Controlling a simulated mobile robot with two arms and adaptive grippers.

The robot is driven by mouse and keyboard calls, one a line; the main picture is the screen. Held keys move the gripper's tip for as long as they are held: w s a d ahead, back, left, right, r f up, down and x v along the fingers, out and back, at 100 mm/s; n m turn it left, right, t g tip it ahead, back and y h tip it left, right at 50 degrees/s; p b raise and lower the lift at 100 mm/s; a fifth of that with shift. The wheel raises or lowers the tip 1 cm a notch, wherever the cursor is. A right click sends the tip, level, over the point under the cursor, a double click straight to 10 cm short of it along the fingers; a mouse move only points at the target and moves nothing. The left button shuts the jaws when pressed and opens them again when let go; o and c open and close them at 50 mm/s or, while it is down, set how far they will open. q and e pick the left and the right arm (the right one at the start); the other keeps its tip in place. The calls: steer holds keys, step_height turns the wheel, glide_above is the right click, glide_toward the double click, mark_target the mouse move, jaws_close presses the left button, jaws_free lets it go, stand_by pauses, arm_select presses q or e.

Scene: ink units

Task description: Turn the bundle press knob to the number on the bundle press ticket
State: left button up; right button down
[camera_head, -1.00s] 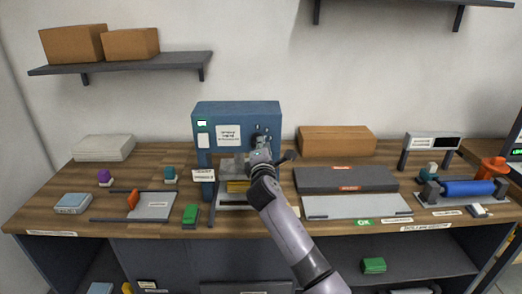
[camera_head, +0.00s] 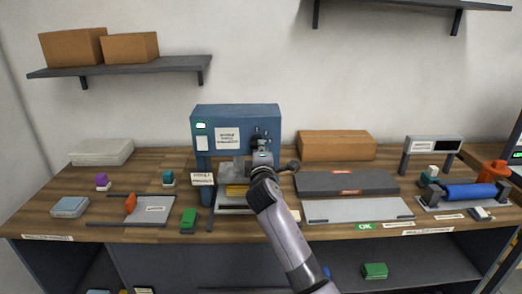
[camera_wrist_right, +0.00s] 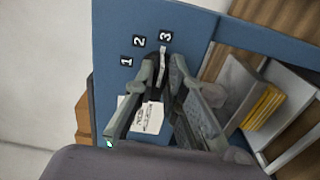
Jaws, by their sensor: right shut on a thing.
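The blue bundle press (camera_head: 236,116) stands at the back middle of the bench. In the right wrist view its face (camera_wrist_right: 185,18) carries black number plates 1, 2 and 3. My right gripper (camera_head: 262,146) is at the right part of the press front, its fingers (camera_wrist_right: 162,82) shut on the dark knob (camera_wrist_right: 162,68). The knob's pale pointer line points toward plate 3. The fingers hide much of the knob. A white sheet (camera_head: 227,138) is on the press front, and a small white card (camera_head: 202,179) stands at its lower left; their writing is too small to read. My left gripper is not in view.
Yellow stock (camera_head: 237,190) lies in the press. A green block (camera_head: 189,217) lies to its left front. A dark grey slab (camera_head: 345,183) and a cardboard box (camera_head: 336,145) are to the right. A black ball-ended lever (camera_head: 293,167) sticks out close to my right wrist.

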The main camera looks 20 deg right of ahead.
steer(key=shift+f, duration=0.1)
steer(key=c, duration=1.6)
jaws_free()
steer(key=shift+c, duration=0.2)
steer(key=v, duration=1.2)
